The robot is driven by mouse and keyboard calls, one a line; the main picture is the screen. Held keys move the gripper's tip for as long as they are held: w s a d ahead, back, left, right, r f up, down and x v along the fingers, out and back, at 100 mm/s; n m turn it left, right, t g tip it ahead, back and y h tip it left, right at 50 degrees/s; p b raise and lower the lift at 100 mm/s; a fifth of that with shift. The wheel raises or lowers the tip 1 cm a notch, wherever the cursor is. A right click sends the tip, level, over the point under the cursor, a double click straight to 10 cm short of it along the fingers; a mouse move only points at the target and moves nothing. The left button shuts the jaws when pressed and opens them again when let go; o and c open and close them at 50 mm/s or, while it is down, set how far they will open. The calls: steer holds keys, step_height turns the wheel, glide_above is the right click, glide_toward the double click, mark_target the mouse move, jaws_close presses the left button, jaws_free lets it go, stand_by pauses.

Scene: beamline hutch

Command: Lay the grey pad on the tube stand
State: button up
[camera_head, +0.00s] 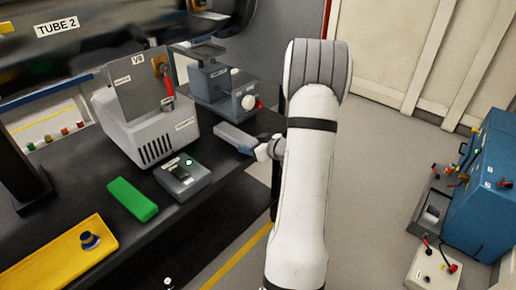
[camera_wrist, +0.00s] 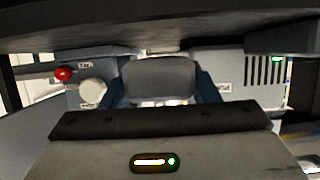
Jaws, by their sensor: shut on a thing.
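The grey pad (camera_head: 234,138) is a flat blue-grey bar beside the right edge of the black bench. My gripper (camera_head: 264,148) is shut on its near right end, and the pad points left toward the bench. In the wrist view, which is upside down, the pad (camera_wrist: 160,79) shows end-on between the fingers. The tube stand appears to be the blue-grey device (camera_head: 212,88) behind the pad, with a raised flat plate (camera_head: 207,51), a white knob and a red knob. The pad is apart from it. The stand shows partly in the wrist view (camera_wrist: 75,100).
A light grey vented box (camera_head: 155,127) with an upright panel stands left of the pad. A small control box (camera_head: 182,177), a green block (camera_head: 132,200) and a yellow tray (camera_head: 60,262) lie nearer on the bench. Blue equipment (camera_head: 487,195) stands far right; floor between is clear.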

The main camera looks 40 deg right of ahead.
steer(key=shift+w+a+f+b, duration=0.15)
steer(key=shift+w+f+b, duration=0.25)
steer(key=shift+w+f, duration=0.35)
steer(key=shift+w+a+f+b, duration=0.15)
steer(key=shift+w+f+b, duration=0.25)
steer(key=shift+w+f, duration=0.3)
steer(key=shift+s+f, duration=0.1)
steer(key=o, duration=1.4)
steer(key=shift+c, duration=0.2)
steer(key=p+v, duration=0.5)
steer(key=v, duration=0.9)
steer(key=shift+s+r, duration=0.2)
steer(key=shift+r, duration=0.1)
